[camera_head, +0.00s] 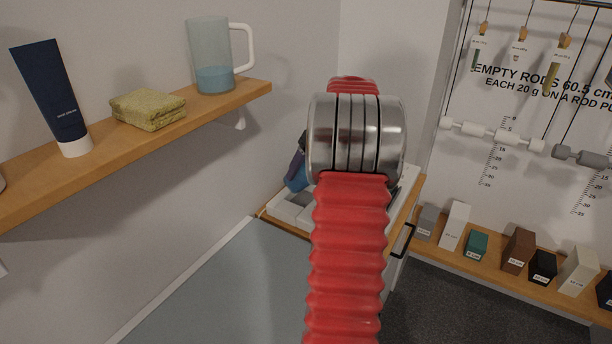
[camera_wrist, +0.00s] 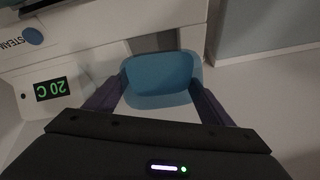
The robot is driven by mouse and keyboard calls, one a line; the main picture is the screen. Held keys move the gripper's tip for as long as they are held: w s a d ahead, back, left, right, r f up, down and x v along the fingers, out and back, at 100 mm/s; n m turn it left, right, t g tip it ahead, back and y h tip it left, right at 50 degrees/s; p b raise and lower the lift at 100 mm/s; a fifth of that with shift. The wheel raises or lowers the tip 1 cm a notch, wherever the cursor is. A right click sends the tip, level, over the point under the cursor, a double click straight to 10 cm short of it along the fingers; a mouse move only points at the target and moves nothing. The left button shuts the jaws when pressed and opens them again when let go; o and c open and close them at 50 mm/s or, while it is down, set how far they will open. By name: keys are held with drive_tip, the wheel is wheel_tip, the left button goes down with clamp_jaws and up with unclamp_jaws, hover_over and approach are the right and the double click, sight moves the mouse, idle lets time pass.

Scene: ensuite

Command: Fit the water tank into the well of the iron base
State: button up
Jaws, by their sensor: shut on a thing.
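The water tank (camera_wrist: 160,80) is blue and sits between the two purple fingers of my gripper (camera_wrist: 158,92) in the wrist view. My gripper is shut on it. A small blue part of the tank (camera_head: 297,180) shows left of my arm in the head view. The white iron base (camera_wrist: 70,62) lies beside and above the tank in the wrist view, with a blue STEAM button and a green "20 C" display. My arm covers much of the base (camera_head: 288,212) in the head view. I cannot tell whether the tank is in the well or above it.
A wall shelf (camera_head: 200,108) at upper left holds a dark blue tube (camera_head: 50,92), a folded yellow-green cloth (camera_head: 148,109) and a jug (camera_head: 210,60). A low ledge (camera_head: 490,270) at right bears several small boxes. Rods hang on the wall above it.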

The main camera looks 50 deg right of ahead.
drive_tip(key=shift+r, duration=6.1)
drive_tip(key=shift+r, duration=0.1)
drive_tip(key=shift+a, duration=0.1)
